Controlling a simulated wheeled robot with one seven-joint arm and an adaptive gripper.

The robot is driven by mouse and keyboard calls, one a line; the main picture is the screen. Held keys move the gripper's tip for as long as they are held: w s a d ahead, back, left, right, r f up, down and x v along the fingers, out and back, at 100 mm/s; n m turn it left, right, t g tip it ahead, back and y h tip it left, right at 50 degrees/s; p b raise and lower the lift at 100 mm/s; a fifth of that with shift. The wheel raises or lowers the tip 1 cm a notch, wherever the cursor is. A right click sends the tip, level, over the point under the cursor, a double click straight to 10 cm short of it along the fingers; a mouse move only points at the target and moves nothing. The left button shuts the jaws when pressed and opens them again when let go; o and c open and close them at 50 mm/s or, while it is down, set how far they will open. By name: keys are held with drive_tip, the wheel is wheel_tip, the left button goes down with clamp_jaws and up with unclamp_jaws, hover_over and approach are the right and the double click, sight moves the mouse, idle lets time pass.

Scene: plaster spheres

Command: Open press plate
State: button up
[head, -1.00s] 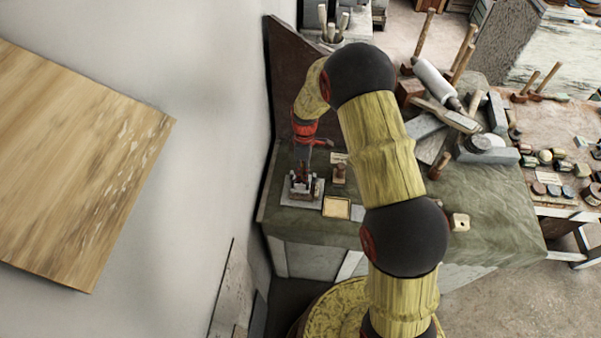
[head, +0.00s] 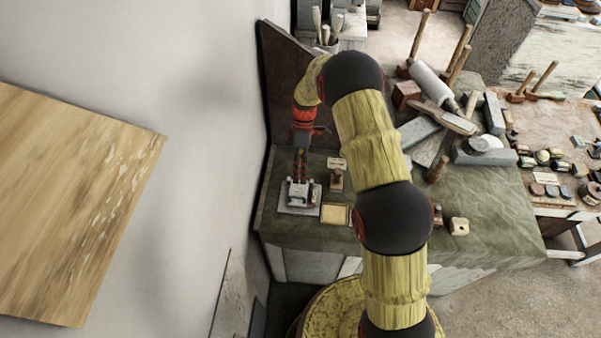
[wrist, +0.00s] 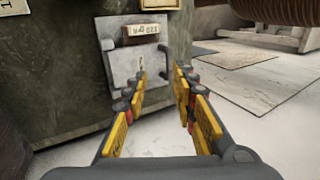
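A small metal press (head: 297,196) stands on the left end of the green bench, close to the dark upright board. My gripper (head: 299,178) points down at it in the head view, and its fingers partly hide the press. In the wrist view my gripper (wrist: 160,76) has its yellow fingers apart, with a clear gap between them and nothing held. A grey metal plate (wrist: 125,62) with a pale label and a dark bar handle along its right side lies ahead of the fingertips. I cannot tell whether a finger touches it.
A wooden stamp (head: 336,180) and a cream square tile (head: 334,213) sit right of the press. The dark board (head: 285,90) rises behind it. Mallets and a roller (head: 430,82) crowd the bench's back right. The bench's green top (head: 490,205) is mostly clear at right.

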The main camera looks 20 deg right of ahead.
drive_tip(key=v, duration=1.2)
idle(0.4)
